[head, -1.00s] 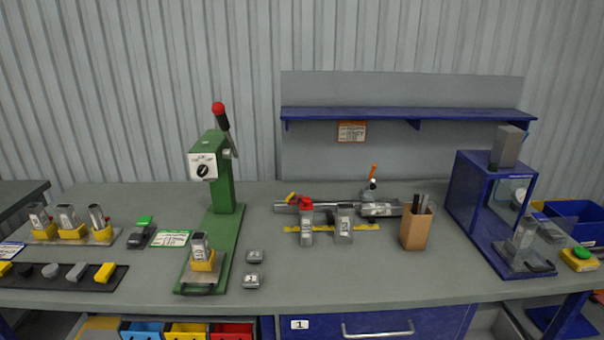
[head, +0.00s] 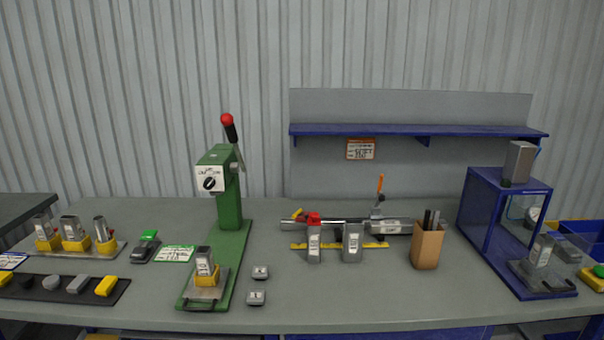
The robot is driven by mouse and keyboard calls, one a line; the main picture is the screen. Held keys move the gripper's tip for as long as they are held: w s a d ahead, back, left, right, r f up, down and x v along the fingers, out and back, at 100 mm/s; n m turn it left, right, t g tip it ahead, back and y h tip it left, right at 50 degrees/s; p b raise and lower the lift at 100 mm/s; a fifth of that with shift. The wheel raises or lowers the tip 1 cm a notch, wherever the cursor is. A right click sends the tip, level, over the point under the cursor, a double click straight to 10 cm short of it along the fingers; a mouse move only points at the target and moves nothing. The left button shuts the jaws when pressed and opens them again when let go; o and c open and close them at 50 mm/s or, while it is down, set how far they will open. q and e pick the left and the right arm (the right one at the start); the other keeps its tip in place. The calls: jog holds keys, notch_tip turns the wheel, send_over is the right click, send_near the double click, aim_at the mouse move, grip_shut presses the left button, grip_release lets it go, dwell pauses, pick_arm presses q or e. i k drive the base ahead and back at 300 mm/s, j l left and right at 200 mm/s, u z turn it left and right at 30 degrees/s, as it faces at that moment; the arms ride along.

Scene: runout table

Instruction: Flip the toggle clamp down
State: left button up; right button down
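The toggle clamp (head: 380,194) stands at the back of the table, right of the middle, on a metal rail fixture (head: 335,223). Its orange-tipped handle points up, nearly upright. Neither of my grippers shows in the head view.
A green press (head: 229,200) with a red-knobbed lever stands left of the middle. A blue frame (head: 483,215) is at right. The front middle table is clear.

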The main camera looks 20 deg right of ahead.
aim_at(380, 198)
jog(key=i+l, duration=0.25)
jog(key=i, duration=0.15)
jog(key=i+l+z, duration=0.1)
jog(key=i+l, duration=0.15)
jog(key=i, duration=0.15)
